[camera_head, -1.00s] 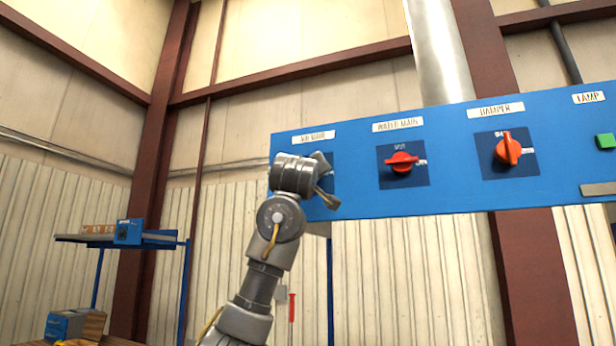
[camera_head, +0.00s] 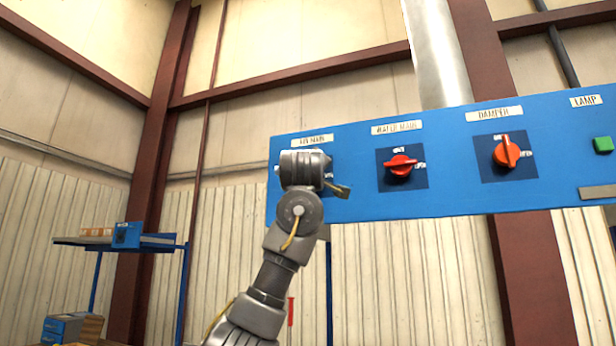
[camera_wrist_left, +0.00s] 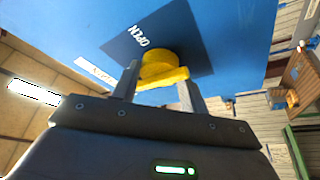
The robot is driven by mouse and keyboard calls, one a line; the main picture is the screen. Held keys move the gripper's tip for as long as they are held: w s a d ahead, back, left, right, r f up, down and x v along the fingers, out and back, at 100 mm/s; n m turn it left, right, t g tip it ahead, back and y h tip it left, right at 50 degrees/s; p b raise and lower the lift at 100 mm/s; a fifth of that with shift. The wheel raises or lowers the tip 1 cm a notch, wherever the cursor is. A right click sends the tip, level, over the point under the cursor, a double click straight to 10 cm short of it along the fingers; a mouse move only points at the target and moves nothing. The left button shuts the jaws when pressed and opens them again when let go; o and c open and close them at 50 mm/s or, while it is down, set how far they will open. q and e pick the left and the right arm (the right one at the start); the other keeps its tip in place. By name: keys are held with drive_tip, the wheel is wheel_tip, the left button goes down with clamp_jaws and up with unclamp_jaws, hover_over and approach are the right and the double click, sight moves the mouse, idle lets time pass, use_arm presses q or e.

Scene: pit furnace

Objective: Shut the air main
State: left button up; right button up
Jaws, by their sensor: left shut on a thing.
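The air main switch is at the left end of the blue panel (camera_head: 450,190), under the label "AIR MAIN" (camera_head: 312,140). In the head view my left wrist covers its handle. In the left wrist view its yellow handle (camera_wrist_left: 160,70) sits on a dark blue plate (camera_wrist_left: 198,45), with the word "OPEN" beside it. My left gripper (camera_wrist_left: 158,80) is shut on this yellow handle, a finger on each side. I cannot tell which marking the handle points at. My right gripper is not in view.
To the right on the panel are the red water main switch (camera_head: 401,166), the red damper switch (camera_head: 506,153) and a green lamp button (camera_head: 603,144). A blue shelf (camera_head: 100,243) stands at the far left. Open space lies between it and my arm.

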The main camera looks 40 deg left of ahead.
use_arm(q)
drive_tip(key=o, duration=0.9)
drive_tip(key=shift+w, duration=0.1)
drive_tip(key=shift+o, duration=0.2)
